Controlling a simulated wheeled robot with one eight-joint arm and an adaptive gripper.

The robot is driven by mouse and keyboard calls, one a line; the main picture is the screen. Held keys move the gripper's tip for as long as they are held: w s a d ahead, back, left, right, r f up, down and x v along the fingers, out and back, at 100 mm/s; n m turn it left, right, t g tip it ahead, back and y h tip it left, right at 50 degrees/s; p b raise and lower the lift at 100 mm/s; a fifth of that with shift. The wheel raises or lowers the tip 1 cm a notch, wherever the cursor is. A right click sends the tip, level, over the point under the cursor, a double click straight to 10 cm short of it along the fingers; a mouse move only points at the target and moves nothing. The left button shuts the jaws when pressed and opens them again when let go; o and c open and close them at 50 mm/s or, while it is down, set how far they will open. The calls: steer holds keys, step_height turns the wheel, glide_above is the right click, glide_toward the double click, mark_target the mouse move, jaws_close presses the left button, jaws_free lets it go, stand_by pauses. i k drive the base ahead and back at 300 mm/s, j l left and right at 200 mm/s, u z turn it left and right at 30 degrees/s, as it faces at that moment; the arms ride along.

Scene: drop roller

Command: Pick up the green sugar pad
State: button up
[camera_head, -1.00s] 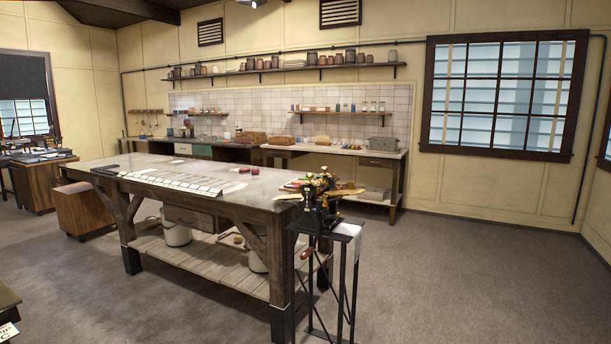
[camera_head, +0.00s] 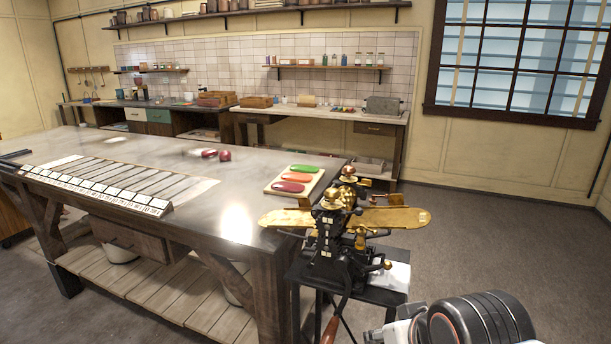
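The green sugar pad (camera_head: 304,169) lies on a light board (camera_head: 276,184) at the right end of the large work table. It is a flat green oval at the back of the board. An orange pad (camera_head: 297,177) and a red pad (camera_head: 289,187) lie in front of it on the same board. Part of my arm, white and black, shows at the lower right corner, well apart from the pads. The fingers of my gripper are not visible.
A black and brass roller machine (camera_head: 345,225) on a black stand (camera_head: 385,282) stands against the table's right end. Dark red pieces (camera_head: 224,155) lie left of the board. Open floor lies to the right.

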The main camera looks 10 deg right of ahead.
mark_target(302, 168)
steer(key=i, duration=0.25)
steer(key=i+j+z, duration=0.1)
steer(key=i+j, duration=0.2)
steer(key=i+j+z, duration=0.1)
steer(key=i+j, duration=0.2)
steer(key=j, duration=0.25)
steer(key=i+j+z, duration=0.15)
steer(key=i+j, duration=0.15)
steer(key=j, duration=0.2)
steer(key=i+j+z, duration=0.1)
steer(key=i+j, duration=0.15)
steer(key=j, duration=0.25)
steer(key=i+j+z, duration=0.1)
steer(key=i+j, duration=0.15)
steer(key=j, duration=0.25)
steer(key=i+j+z, duration=0.1)
steer(key=j, duration=0.45)
steer(key=i+j+z, duration=0.15)
steer(key=i+j, duration=0.15)
steer(key=j, duration=0.25)
steer(key=i+j+z, duration=0.1)
steer(key=j, duration=0.5)
steer(key=i, duration=0.05)
